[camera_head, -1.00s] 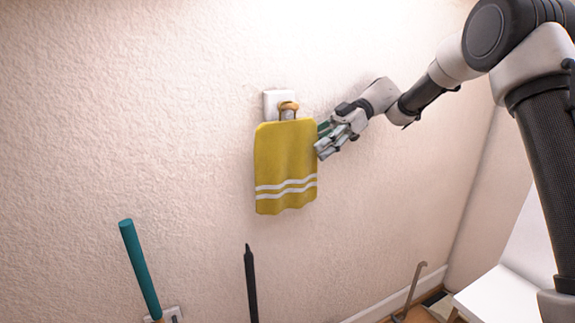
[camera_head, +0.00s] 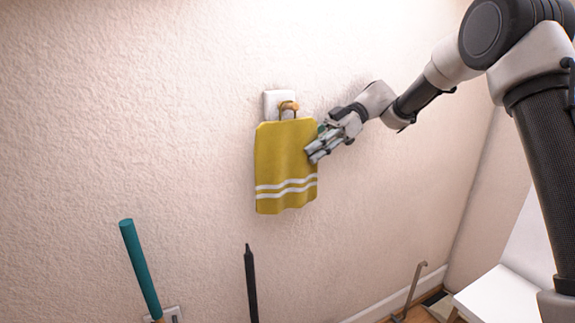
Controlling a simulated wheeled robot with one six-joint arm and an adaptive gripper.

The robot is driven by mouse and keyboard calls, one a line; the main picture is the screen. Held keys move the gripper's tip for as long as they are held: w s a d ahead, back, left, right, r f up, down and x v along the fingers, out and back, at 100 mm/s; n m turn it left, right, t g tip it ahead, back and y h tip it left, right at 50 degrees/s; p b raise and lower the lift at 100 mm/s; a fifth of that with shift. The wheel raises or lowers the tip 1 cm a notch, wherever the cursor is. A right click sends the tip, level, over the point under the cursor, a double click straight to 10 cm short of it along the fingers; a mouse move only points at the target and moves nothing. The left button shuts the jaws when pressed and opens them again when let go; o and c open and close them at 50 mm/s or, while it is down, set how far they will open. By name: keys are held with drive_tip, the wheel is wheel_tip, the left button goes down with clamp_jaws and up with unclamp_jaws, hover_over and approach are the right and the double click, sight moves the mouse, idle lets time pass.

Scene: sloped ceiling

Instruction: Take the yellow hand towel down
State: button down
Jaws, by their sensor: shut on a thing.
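The yellow hand towel (camera_head: 283,160) with two white stripes near its lower edge hangs flat against the wall. A loop at its top hangs at a small wooden peg or hook (camera_head: 289,106) in front of a white wall plate (camera_head: 272,101). My gripper (camera_head: 313,154) comes from the right and is shut on the towel's right edge, about mid-height. One finger lies over the front of the towel; the other finger is partly hidden. The towel still hangs at the hook.
A teal pole (camera_head: 140,268) and a black pole (camera_head: 251,284) stand below the towel. A white tabletop (camera_head: 498,298) is at the lower right, with a thin metal hooked rod (camera_head: 412,288) left of it. The wall around the towel is clear.

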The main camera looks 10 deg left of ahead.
sight(313, 137)
drive_tip(key=shift+r, duration=1.5)
drive_tip(key=s+d, duration=0.4)
drive_tip(key=s, duration=0.3)
drive_tip(key=shift+d, duration=0.4)
drive_tip(key=shift+s+f, duration=0.1)
